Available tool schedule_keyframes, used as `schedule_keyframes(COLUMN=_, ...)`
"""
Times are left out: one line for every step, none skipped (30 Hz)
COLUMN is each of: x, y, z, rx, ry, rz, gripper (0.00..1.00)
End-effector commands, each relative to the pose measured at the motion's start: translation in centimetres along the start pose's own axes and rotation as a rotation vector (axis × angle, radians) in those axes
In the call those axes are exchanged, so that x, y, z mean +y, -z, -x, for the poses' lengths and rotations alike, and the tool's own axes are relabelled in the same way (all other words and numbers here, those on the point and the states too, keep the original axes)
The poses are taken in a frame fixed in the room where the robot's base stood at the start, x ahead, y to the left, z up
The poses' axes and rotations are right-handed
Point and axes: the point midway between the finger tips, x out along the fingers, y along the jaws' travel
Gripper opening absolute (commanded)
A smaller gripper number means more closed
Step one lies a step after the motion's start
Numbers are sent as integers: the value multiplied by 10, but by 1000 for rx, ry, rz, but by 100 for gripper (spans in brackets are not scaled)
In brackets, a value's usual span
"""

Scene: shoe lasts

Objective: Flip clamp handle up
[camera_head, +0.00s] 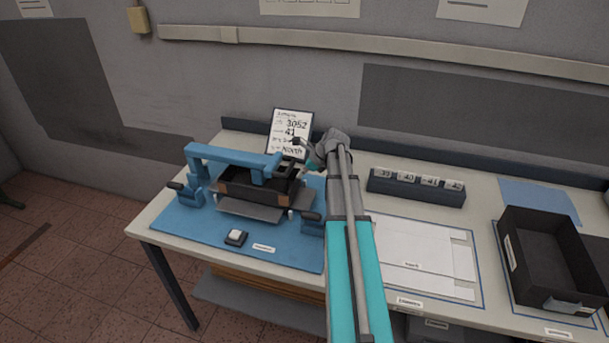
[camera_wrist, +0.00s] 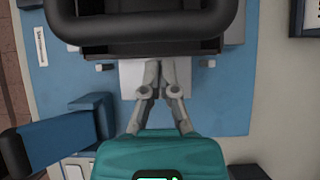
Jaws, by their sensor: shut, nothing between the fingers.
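A blue clamp fixture (camera_head: 232,160) stands on a blue mat (camera_head: 203,231), with a dark block in its middle. One lever with a black grip (camera_head: 175,186) is at its left. Another black-gripped handle (camera_head: 310,216) is at its right front, partly behind my arm. In the wrist view, a blue lever (camera_wrist: 62,142) with a black grip (camera_wrist: 15,155) lies low to the left of my gripper. My gripper (camera_wrist: 162,66) is shut and empty, beside the fixture's dark block and apart from the lever.
A sign card (camera_head: 290,125) stands behind the fixture. A numbered block rack (camera_head: 415,187), a white sheet (camera_head: 425,262) and a black bin (camera_head: 548,255) are to the right. A small white-topped button (camera_head: 236,237) sits at the mat's front.

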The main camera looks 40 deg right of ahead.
Motion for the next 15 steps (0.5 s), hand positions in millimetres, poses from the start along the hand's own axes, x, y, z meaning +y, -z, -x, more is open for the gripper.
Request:
schedule_keyframes(x=0, y=-5, z=4, rx=0, ry=0, rz=0, gripper=0)
schedule_keyframes(x=0, y=-7, z=4, rx=0, ry=0, rz=0, gripper=0)
schedule_keyframes(x=0, y=-10, z=6, rx=0, ry=0, rz=0, gripper=0)
schedule_keyframes(x=0, y=-12, z=6, rx=0, ry=0, rz=0, gripper=0)
schedule_keyframes(x=0, y=-14, z=7, rx=0, ry=0, rz=0, gripper=0)
schedule_keyframes(x=0, y=-16, z=7, rx=0, ry=0, rz=0, gripper=0)
schedule_keyframes(x=0, y=-17, z=8, rx=0, ry=0, rz=0, gripper=0)
schedule_keyframes(x=0, y=-18, z=8, rx=0, ry=0, rz=0, gripper=0)
schedule_keyframes(x=0, y=-20, z=8, rx=0, ry=0, rz=0, gripper=0)
schedule_keyframes(x=0, y=-21, z=8, rx=0, ry=0, rz=0, gripper=0)
schedule_keyframes(x=0, y=-21, z=8, rx=0, ry=0, rz=0, gripper=0)
schedule_keyframes(x=0, y=-22, z=8, rx=0, ry=0, rz=0, gripper=0)
schedule_keyframes(x=0, y=-22, z=8, rx=0, ry=0, rz=0, gripper=0)
schedule_keyframes(x=0, y=-23, z=8, rx=0, ry=0, rz=0, gripper=0)
schedule_keyframes(x=0, y=-23, z=8, rx=0, ry=0, rz=0, gripper=0)
